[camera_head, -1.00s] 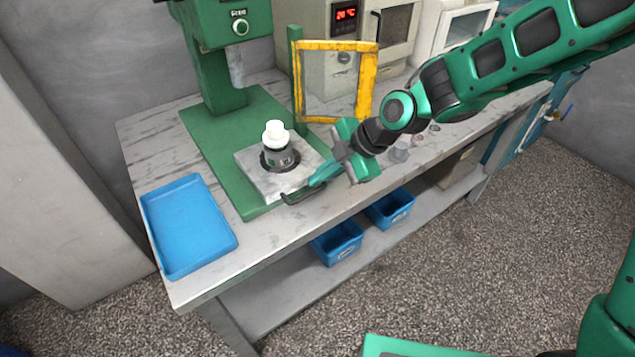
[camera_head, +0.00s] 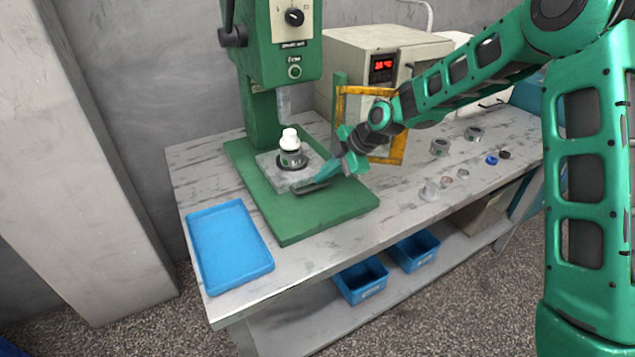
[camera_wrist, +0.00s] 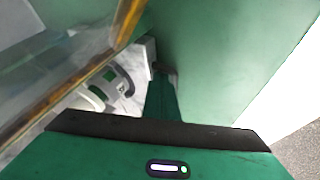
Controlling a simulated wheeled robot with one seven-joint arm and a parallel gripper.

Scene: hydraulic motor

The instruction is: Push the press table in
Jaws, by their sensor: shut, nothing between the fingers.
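The press table, a grey plate (camera_head: 268,162) with a dark handle (camera_head: 311,187) at its front edge, sits far back on the green press base (camera_head: 300,219). A grey cylindrical part with a white top (camera_head: 290,150) stands upright on it. My gripper (camera_head: 322,180) is shut and empty, with its tips low against or very near the handle; exact contact is unclear. In the wrist view, the shut fingers (camera_wrist: 160,98) point toward the plate's edge, with the cylindrical part (camera_wrist: 118,82) partly hidden behind the guard.
A yellow-framed clear guard (camera_head: 399,151) stands open close beside my wrist. The press head (camera_head: 285,40) is above the table. A blue tray (camera_head: 229,246) lies at left. Small metal parts (camera_head: 440,147) lie on the bench at right. The front of the base is clear.

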